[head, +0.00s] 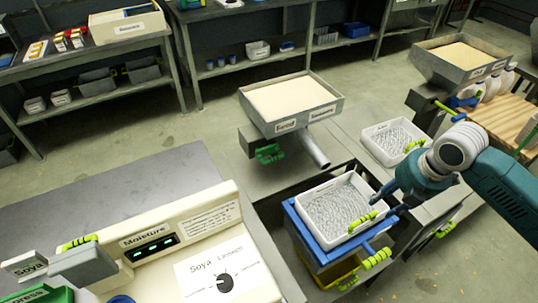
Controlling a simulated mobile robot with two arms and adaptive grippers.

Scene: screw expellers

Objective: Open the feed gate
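My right gripper (384,200) reaches in from the right beside the white crate. Its fingers look spread, with nothing seen between them. My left gripper is not in view.
A white crate (350,237) of grey pellets sits in a blue frame (300,231) with lime-green handles. Another white crate (368,149) stands behind it. A moisture console (190,250) with a Soya/Linseed dial fills the lower left. Shelving tables line the back; floor between is clear.

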